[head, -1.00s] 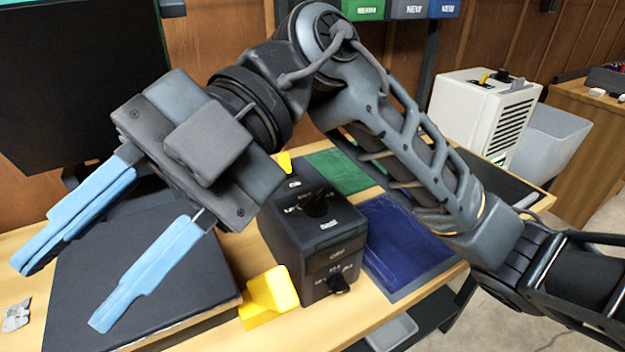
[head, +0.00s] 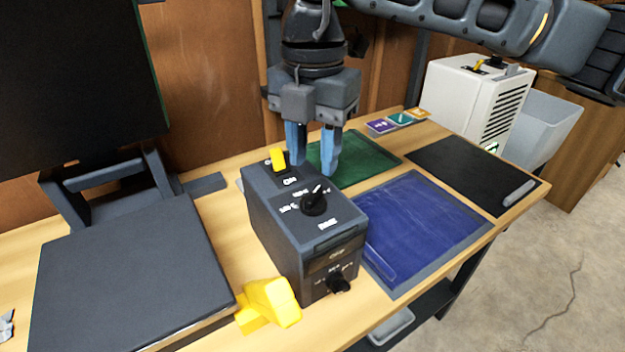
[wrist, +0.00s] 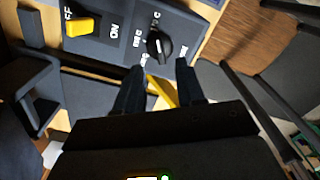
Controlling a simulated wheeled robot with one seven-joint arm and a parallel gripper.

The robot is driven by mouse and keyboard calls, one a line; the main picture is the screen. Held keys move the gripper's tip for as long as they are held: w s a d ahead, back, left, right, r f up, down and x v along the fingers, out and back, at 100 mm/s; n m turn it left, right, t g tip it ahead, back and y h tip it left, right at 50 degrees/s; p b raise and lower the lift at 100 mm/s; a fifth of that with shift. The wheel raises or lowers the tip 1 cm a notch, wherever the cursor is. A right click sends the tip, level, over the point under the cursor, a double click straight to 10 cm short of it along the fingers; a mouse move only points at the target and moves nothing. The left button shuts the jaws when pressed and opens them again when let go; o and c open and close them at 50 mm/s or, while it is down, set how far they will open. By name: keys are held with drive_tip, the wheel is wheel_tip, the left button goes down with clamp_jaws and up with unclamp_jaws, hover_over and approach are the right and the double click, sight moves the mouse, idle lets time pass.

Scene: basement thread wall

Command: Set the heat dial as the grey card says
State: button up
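A dark grey control box (head: 275,228) stands on the bench. On its top is a black dial (head: 314,203) with a light pointer line and small white temperature-like labels around it. The dial also shows in the wrist view (wrist: 158,46). A second black knob (head: 338,284) is on the front face. A yellow ON/OFF switch (head: 278,158) sits behind the top dial. My gripper (head: 313,164) points down over the box's far side, behind the top dial; its blue fingers are apart and empty. I cannot make out a grey card in these frames.
A yellow block-like object (head: 270,303) lies before the box. A dark flat panel (head: 130,275) is left. Green (head: 355,158), blue (head: 420,228) and black (head: 470,172) mats lie right. Small coloured cards (head: 400,118) and a white unit (head: 465,105) stand behind.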

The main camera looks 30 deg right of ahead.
sight(313, 193)
wheel_tip(313, 193, down, 6)
drive_tip(key=shift+r, duration=0.1)
idle(0.4)
clamp_jaws()
